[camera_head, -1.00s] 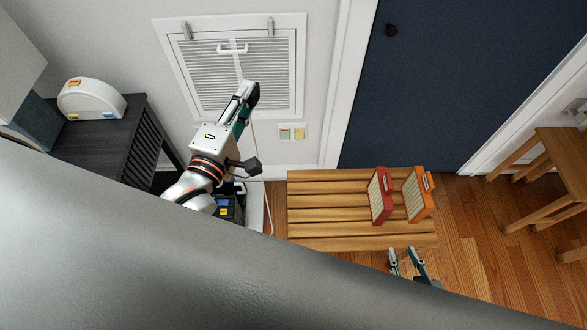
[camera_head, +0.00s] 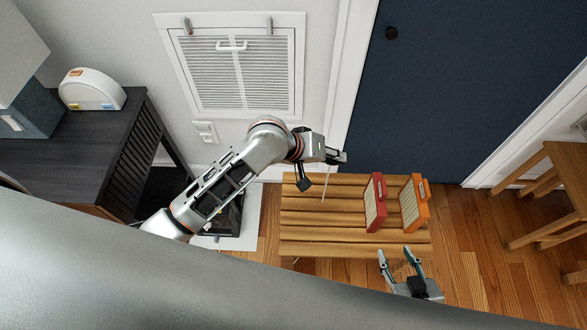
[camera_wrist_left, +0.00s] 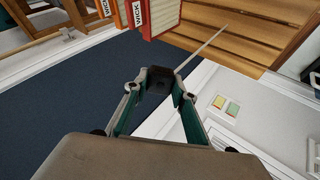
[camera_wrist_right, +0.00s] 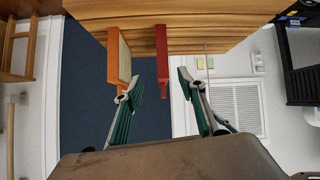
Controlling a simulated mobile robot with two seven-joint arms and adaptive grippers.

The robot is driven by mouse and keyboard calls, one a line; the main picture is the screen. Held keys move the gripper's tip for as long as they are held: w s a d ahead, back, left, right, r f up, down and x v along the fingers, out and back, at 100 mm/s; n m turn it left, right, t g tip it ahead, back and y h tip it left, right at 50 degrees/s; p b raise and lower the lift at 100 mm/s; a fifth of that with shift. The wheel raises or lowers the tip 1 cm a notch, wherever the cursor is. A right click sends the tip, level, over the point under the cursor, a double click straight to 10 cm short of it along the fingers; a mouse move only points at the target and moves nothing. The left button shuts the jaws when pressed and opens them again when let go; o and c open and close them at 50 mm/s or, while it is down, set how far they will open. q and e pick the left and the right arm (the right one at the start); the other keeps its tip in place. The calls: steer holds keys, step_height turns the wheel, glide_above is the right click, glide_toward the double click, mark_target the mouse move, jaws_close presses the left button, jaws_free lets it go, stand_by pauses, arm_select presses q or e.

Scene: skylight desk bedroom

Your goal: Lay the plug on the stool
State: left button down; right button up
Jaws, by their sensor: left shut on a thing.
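A dark, blocky plug (camera_wrist_left: 158,82) sits between the fingertips of my left gripper (camera_wrist_left: 157,88), which is shut on it. A thin pale cord (camera_wrist_left: 203,50) runs from the plug. In the head view my left gripper (camera_head: 338,156) is at the back edge of a low slatted wooden stool or bench (camera_head: 320,222), apparently above it, with the cord hanging down over the slats. The plug is hardly visible there. A taller wooden stool (camera_head: 560,170) stands at the right. My right gripper (camera_head: 395,260) is open and empty at the slatted top's front; its fingers show in the right wrist view (camera_wrist_right: 159,76).
A red book-like box (camera_head: 375,203) and an orange one (camera_head: 414,204) stand on the slatted top's right part. Its left part is clear. Behind are a dark blue door (camera_head: 450,90) and a white vent (camera_head: 238,75). A dark desk (camera_head: 90,150) is at the left.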

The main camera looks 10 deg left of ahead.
arm_select(q)
steer(key=a+f+m+b, duration=0.2)
steer(key=a+f+m, duration=0.1)
steer(key=f, duration=0.4)
steer(key=w+a+f+m+g+y+b, duration=0.1)
steer(key=a+f+m+b, duration=0.1)
steer(key=a+f+m, duration=0.2)
steer(key=w+a+f+m+g+y+b, duration=0.1)
steer(key=a+f+m+b, duration=0.1)
steer(key=f, duration=0.8)
steer(key=shift+w+a+m, duration=0.25)
steer(key=shift+a+m, duration=0.65)
steer(key=shift+a, duration=0.2)
steer(key=shift+f, duration=0.25)
steer(key=shift+f+b, duration=0.15)
steer(key=shift+b, duration=0.2)
steer(key=shift+w+f, duration=0.1)
steer(key=shift+w, duration=0.05)
arm_select(e)
steer(key=f, duration=0.1)
steer(key=w+f, duration=0.1)
steer(key=f, duration=0.1)
steer(key=shift+w+d+f+n, duration=0.15)
steer(key=shift+d+n, duration=0.15)
steer(key=shift+d, duration=0.05)
steer(key=shift+f, duration=0.2)
